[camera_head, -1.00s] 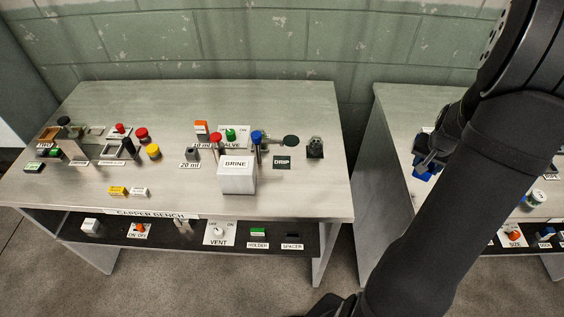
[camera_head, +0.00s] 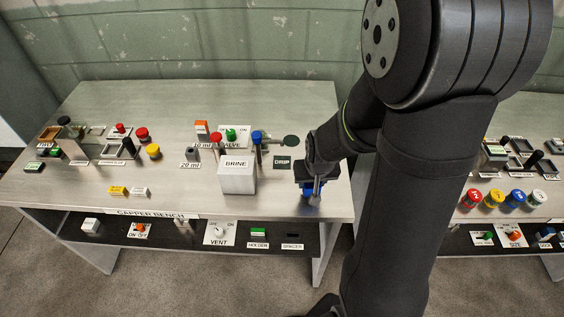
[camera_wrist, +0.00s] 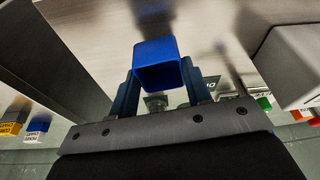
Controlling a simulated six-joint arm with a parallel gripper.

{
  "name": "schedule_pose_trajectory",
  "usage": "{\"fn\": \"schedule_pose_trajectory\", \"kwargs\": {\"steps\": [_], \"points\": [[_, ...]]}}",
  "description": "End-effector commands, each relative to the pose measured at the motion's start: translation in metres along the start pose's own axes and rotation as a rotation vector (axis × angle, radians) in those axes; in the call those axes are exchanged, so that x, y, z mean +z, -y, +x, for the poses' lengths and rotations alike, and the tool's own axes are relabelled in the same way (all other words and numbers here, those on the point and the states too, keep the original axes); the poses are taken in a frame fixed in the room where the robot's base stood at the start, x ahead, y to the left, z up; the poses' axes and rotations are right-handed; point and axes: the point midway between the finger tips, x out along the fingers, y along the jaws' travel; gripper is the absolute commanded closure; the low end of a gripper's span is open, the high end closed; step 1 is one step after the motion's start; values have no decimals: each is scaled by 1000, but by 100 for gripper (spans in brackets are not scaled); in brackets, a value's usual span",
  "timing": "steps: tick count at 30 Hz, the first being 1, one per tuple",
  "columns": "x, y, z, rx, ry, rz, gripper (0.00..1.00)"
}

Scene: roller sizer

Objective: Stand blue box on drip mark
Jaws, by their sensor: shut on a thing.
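My gripper (camera_head: 313,187) is over the right end of the left bench. It is shut on the blue box (camera_wrist: 158,64), which sits between the two fingers in the wrist view and looks open-ended and hollow. In the head view only a little of the blue box (camera_head: 311,200) shows below the fingers. The dark DRIP mark (camera_head: 282,162) lies flat on the bench, to the left of and behind my gripper, with nothing on it. In the wrist view the DRIP mark (camera_wrist: 210,85) is partly hidden behind the right finger.
The white BRINE block (camera_head: 237,178) stands left of the DRIP mark. A blue-topped post (camera_head: 257,140) and a dark round paddle (camera_head: 291,140) stand behind it. The second bench holds several coloured caps (camera_head: 493,199). The bench front between BRINE and my gripper is clear.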

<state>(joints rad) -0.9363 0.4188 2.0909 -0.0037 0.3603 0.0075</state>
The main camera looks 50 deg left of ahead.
Motion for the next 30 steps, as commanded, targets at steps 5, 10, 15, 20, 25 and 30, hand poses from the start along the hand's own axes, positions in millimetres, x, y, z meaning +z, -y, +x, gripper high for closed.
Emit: {"fn": "schedule_pose_trajectory", "kwargs": {"steps": [5, 10, 15, 20, 25, 30], "points": [[20, 54, -1, -36, 2, -131, 81], [35, 82, -2, -58, 0, -206, 81], [37, 92, -2, -66, 0, -235, 81], [9, 88, 7, -66, 0, -234, 81], [-35, 81, 20, -66, 0, -234, 81], [-74, 75, 30, -66, 0, -235, 81]]}}
